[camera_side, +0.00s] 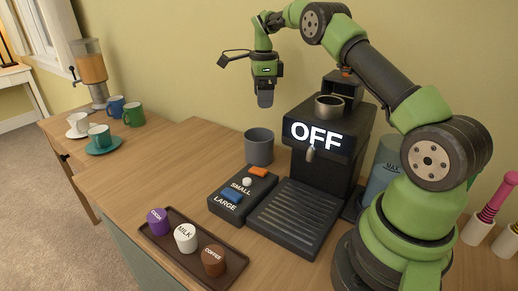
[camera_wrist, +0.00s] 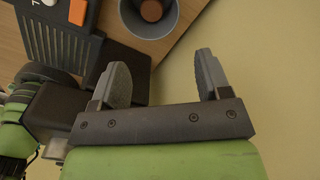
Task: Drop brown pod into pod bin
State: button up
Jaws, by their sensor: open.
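The grey pod bin (camera_side: 259,147) stands upright on the table, left of the coffee machine. In the wrist view its rim (camera_wrist: 129,20) is cut by the top edge. A round brown pod (camera_wrist: 152,9) shows inside it; the bin's wall hides the inside in the side view. My gripper (camera_side: 265,99) is high above the bin, pointing down. In the wrist view my gripper (camera_wrist: 162,76) has its fingers wide apart with nothing between them. Another brown pod (camera_side: 213,262), marked COFFEE, sits on the dark tray (camera_side: 178,257).
The coffee machine (camera_side: 325,150) reads OFF, with a metal cup (camera_side: 329,107) on top. A button box (camera_side: 242,192) is in front of the bin. Purple (camera_side: 158,222) and white (camera_side: 186,239) pods share the tray. Several mugs stand far left. The table left of the bin is clear.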

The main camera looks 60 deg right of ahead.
notch_tip(320, 180, up, 5)
dwell(0.3)
jog(key=s+a+r+n+t, duration=0.4)
jog(key=s+a+r+n, duration=0.4)
jog(key=a+r+n, duration=0.5)
jog(key=s+a+f+n+t+y, duration=0.1)
jog(key=s+a+n, duration=0.3)
jog(key=s, duration=0.4)
jog(key=s+a+f+n+t+y, duration=0.1)
jog(key=s+a+f+n+t, duration=0.1)
jog(key=s+a+n, duration=0.3)
jog(key=s+f+n, duration=0.1)
jog(key=s, duration=0.2)
jog(key=shift+s+a+n, duration=0.25)
jog(key=shift+s+n, duration=0.05)
